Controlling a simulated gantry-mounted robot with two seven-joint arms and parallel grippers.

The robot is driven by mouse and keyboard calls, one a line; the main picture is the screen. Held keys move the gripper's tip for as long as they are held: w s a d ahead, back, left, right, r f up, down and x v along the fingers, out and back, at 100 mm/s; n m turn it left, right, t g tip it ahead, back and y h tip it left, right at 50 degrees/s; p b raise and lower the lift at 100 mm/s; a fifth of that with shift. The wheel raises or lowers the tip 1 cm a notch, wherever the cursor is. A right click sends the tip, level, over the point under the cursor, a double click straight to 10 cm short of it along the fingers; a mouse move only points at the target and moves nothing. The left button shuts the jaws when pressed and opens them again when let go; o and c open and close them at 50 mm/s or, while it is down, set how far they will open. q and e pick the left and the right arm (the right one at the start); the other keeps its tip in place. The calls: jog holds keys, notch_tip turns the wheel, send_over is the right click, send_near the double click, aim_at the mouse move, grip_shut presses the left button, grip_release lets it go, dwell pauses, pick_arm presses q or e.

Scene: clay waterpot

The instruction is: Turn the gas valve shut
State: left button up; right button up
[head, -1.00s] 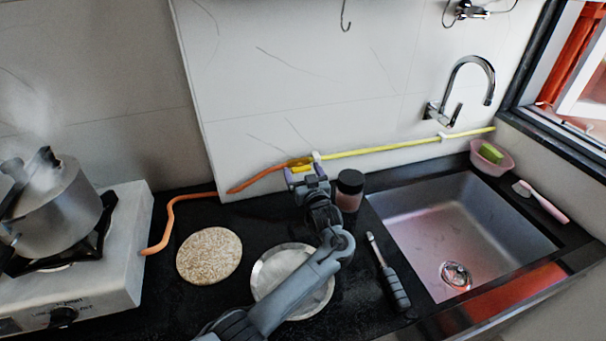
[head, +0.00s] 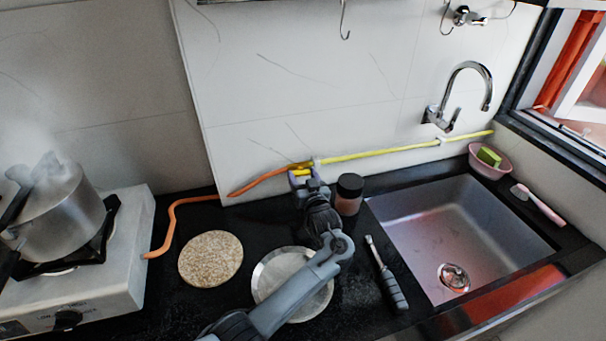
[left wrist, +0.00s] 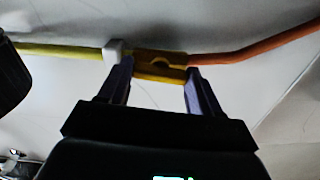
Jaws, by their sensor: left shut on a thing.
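The gas valve (left wrist: 158,58) is a yellow fitting between the yellow pipe (head: 400,150) and the orange hose (head: 262,180) on the back wall. Its yellow handle (left wrist: 160,73) lies roughly along the pipe in the left wrist view. My left gripper (head: 302,174) is at the valve, its purple fingers on either side of the handle and shut on it. In the head view the gripper hides part of the valve. My right gripper is not in view.
A dark-lidded jar (head: 349,194) stands close right of my left arm. A stove (head: 110,285) with a steaming pot (head: 62,215) is left, the sink (head: 455,225) right.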

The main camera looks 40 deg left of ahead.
pick_arm(q)
jog(key=m+p, duration=0.1)
jog(key=p, duration=0.1)
jog(key=m+p, duration=0.3)
jog(key=m, duration=0.1)
jog(key=shift+r+p, duration=0.25)
jog(key=shift+p, duration=0.15)
jog(key=shift+m+p, duration=0.65)
jog(key=shift+m, duration=0.35)
jog(key=m+p, duration=0.2)
jog(key=m, duration=0.2)
jog(key=shift+f+m, duration=0.1)
jog(key=shift+m, duration=0.2)
jog(key=m+p, duration=0.1)
jog(key=m, duration=0.4)
jog(key=shift+f+p, duration=0.15)
jog(key=shift+p, duration=0.2)
jog(key=shift+m, duration=0.3)
jog(key=o, duration=1.1)
jog(key=shift+c, duration=0.2)
